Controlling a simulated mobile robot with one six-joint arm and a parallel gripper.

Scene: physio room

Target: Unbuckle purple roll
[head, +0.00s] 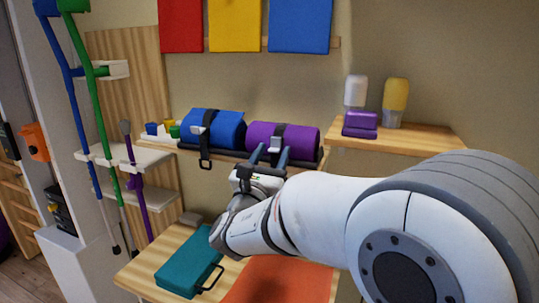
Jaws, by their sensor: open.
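The purple roll (302,138) lies on a dark tray on the wall shelf, right of the blue roll (222,125). A black strap (278,131) runs over the purple roll, with a light grey buckle (274,144) on its front. My gripper (270,153) is in front of the purple roll's lower left part. It is open, with one finger on each side of the buckle and nothing visibly held. Whether the fingers touch the buckle or roll cannot be told. The strap's lower part is hidden behind my gripper.
The blue roll's strap (205,163) hangs below the shelf. A right-hand shelf (420,136) holds bottles and purple blocks (360,124). Below, a wooden table (148,277) carries a teal case (188,262) and orange mat (285,283). Crutches (107,130) stand at left.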

